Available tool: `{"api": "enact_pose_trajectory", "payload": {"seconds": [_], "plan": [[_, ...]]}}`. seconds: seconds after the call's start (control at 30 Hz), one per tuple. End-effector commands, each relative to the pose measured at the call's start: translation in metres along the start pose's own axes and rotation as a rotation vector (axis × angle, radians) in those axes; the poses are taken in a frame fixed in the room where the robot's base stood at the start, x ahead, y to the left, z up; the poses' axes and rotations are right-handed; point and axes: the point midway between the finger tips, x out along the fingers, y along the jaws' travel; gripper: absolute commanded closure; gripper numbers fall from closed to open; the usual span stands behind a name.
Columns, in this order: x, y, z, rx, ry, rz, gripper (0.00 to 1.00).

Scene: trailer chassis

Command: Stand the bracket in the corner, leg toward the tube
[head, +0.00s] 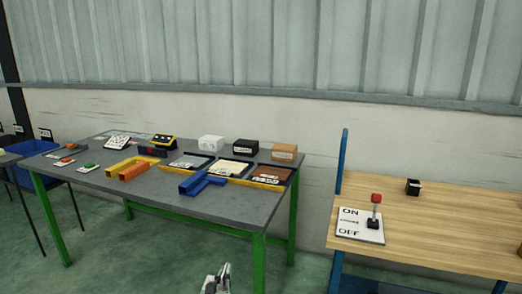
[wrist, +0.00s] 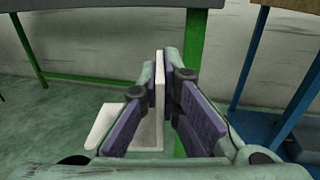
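My gripper (wrist: 160,85) is in the wrist view with its purple-padded fingers close around a pale, plate-like piece, which looks like the bracket (wrist: 159,100). A second pale flat part (wrist: 101,125) shows left of the left finger; it may be the bracket's leg. In the head view my gripper (head: 217,279) is at the bottom edge, in front of and below the grey table. On that table, blue square tubes (head: 203,184) meet at an angle near the front edge. An orange block (head: 133,172) lies by a yellow angled piece (head: 121,166).
The grey table (head: 235,207) has green legs and several boxes, trays and devices along its back. Its front right top is bare. A wooden bench (head: 450,234) with an ON/OFF lever panel (head: 358,226) stands at the right. Open floor lies between them.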

Motion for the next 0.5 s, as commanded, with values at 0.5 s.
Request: {"api": "enact_pose_trajectory", "payload": {"seconds": [0.5], "plan": [[0.006, -0.059, -0.133, -0.001, -0.004, 0.109, 1.00]]}}
